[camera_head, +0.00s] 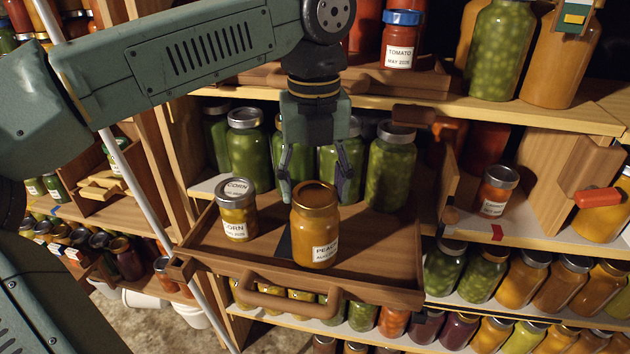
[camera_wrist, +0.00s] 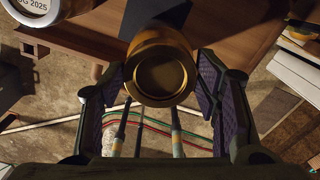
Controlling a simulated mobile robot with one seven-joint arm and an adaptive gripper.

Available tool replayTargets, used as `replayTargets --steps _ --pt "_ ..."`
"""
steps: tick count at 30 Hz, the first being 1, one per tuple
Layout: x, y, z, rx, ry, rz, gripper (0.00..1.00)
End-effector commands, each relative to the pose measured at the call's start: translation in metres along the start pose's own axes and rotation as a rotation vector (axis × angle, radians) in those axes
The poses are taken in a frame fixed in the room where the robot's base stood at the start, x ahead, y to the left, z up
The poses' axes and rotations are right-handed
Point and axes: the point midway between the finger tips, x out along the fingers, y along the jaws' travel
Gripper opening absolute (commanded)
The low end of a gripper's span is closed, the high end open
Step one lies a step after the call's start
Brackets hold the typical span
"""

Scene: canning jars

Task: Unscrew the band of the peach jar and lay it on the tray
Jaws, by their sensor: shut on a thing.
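The peach jar (camera_head: 316,236) stands upright near the front of the wooden tray (camera_head: 375,258), its label facing forward. Its gold band (camera_head: 315,193) is at the top and shows from above in the wrist view (camera_wrist: 161,78). My gripper (camera_head: 315,185) points down over the jar, with one finger on each side of the band. In the wrist view my gripper (camera_wrist: 160,95) is shut on the band, its dark pads at the left and right of the rim. The band is on the jar; whether it is loosened cannot be told.
A corn jar (camera_head: 237,212) stands left of the peach jar on the tray. A dark patch (camera_head: 284,244) lies on the tray beside the peach jar. Green jars (camera_head: 391,170) stand close behind. The tray's right side is bare.

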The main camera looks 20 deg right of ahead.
Motion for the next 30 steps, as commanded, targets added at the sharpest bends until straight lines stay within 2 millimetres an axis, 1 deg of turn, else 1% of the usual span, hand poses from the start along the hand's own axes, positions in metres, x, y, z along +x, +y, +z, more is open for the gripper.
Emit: replayTargets --steps 2,6,10,13,18,19,27,30 --pt "0.0002 0.0014 0.0002 -0.046 0.002 0.002 0.23" --pt "0.0 0.0024 -0.0005 -0.227 0.002 0.004 0.23" --pt "0.0006 0.0029 -0.001 -0.36 0.003 0.004 0.23" --pt "0.0011 0.0029 -0.0012 -0.396 0.003 0.004 0.23" --pt "0.0014 0.0026 -0.0016 -0.395 0.004 0.004 0.23" --pt "0.0014 0.0026 -0.0016 -0.394 0.004 0.004 0.57" --pt "0.0008 0.0021 -0.0015 -0.392 0.003 0.003 0.75" --pt "0.0006 0.002 -0.0015 -0.392 0.003 0.002 0.8"
